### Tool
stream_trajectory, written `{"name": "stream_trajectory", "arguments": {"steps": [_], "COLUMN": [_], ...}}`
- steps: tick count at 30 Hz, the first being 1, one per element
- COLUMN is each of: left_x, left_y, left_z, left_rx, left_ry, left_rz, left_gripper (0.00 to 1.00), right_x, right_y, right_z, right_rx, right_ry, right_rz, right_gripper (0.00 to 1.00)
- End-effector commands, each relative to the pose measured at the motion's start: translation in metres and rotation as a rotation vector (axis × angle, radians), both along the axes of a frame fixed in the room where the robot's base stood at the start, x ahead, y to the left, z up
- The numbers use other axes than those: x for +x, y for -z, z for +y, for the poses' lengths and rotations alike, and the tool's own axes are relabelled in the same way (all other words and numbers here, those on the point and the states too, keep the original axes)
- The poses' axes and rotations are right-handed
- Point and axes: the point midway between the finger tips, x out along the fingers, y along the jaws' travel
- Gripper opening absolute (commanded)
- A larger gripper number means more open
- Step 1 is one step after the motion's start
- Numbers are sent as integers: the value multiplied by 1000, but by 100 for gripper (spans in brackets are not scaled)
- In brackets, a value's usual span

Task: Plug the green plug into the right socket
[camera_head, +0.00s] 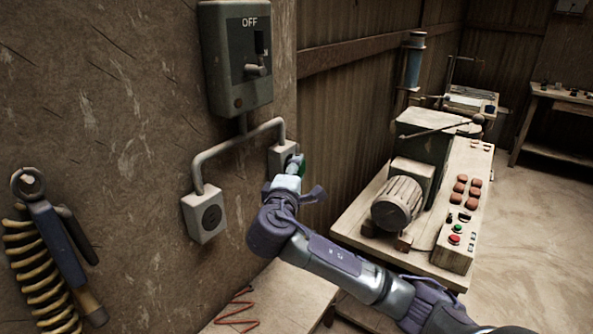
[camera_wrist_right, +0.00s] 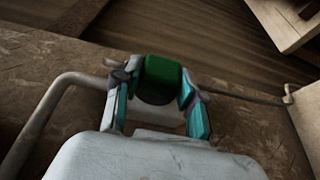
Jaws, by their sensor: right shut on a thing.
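The green plug (camera_wrist_right: 162,75) is between the fingers of my right gripper (camera_wrist_right: 158,92) in the wrist view. In the head view only a sliver of the green plug (camera_head: 302,168) shows beside my right gripper (camera_head: 295,165), which is at the right socket (camera_head: 281,155). My gripper hides part of that socket, and I cannot tell how far the plug sits in it. The left socket (camera_head: 205,214) is a grey box with a round dark face and is empty. My left gripper is not in view.
A grey switch box (camera_head: 236,60) marked OFF hangs above the sockets, joined to them by a pipe (camera_head: 235,145). A machine with a motor (camera_head: 397,203) stands on a bench at right. Pliers and a yellow coiled hose (camera_head: 38,275) hang at left.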

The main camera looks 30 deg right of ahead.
Motion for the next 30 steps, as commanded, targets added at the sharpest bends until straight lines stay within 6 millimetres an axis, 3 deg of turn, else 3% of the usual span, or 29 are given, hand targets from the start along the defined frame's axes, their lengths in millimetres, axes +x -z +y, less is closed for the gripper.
{"name": "stream_trajectory", "arguments": {"steps": [27,28,30], "left_x": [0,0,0], "left_y": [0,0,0], "left_z": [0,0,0], "left_rx": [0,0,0], "left_ry": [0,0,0], "left_rz": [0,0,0], "left_gripper": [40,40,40], "right_x": [8,8,8], "right_y": [0,0,0], "right_z": [3,3,3], "right_rx": [0,0,0], "right_ry": [1,1,1], "right_rz": [0,0,0], "right_gripper": [6,44,56]}}
